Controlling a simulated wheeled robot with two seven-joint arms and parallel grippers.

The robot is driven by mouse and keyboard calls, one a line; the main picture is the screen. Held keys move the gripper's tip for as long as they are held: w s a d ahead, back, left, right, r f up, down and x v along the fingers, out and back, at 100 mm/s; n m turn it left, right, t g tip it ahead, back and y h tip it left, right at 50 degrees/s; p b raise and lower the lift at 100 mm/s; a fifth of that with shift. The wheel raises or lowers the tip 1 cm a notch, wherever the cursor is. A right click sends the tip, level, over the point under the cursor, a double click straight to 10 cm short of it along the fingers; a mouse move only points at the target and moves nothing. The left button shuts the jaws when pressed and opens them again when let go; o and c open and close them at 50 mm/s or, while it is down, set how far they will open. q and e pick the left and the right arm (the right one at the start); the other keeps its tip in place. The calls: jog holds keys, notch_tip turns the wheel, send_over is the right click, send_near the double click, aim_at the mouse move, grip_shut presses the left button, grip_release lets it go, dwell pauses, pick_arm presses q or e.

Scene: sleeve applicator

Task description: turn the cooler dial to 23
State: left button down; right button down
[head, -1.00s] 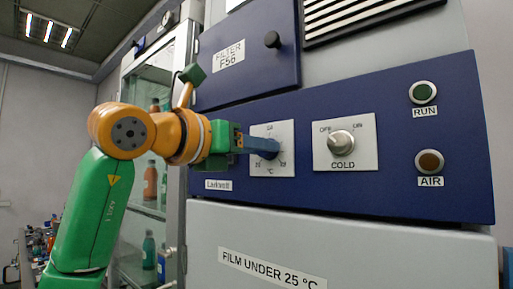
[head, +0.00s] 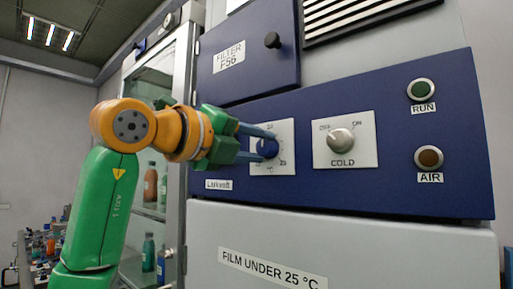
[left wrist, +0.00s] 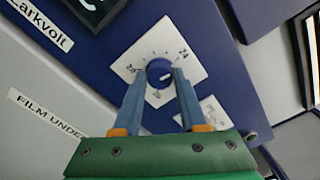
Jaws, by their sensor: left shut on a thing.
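The cooler dial is a round blue knob (head: 267,148) on a white scale plate (head: 285,164) marked °C, set in the dark blue panel. In the left wrist view the knob (left wrist: 159,72) sits between the fingers, with numbers and ticks around it on the plate (left wrist: 150,47). My left gripper (head: 265,145) is shut on the knob, one finger above it and one below in the head view. The fingers (left wrist: 160,78) lie on either side of it in the wrist view. They hide part of the scale, and I cannot read the setting surely. My right gripper is not in view.
Right of the dial is the grey COLD knob (head: 341,140) on its own plate. The RUN button (head: 421,90) and AIR button (head: 429,157) are farther right. A filter cover (head: 245,62) with a black knob is above. A glass cabinet (head: 150,160) stands behind my left arm.

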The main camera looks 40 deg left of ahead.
pick_arm(q)
jog(key=n, duration=0.4)
jog(key=shift+n, duration=0.3)
jog(key=shift+n+b, duration=0.45)
jog(key=shift+n, duration=1.55)
jog(key=shift+c, duration=2.2)
grip_release()
jog(key=s+b, duration=0.2)
jog(key=s, duration=0.5)
jog(key=shift+a, duration=0.35)
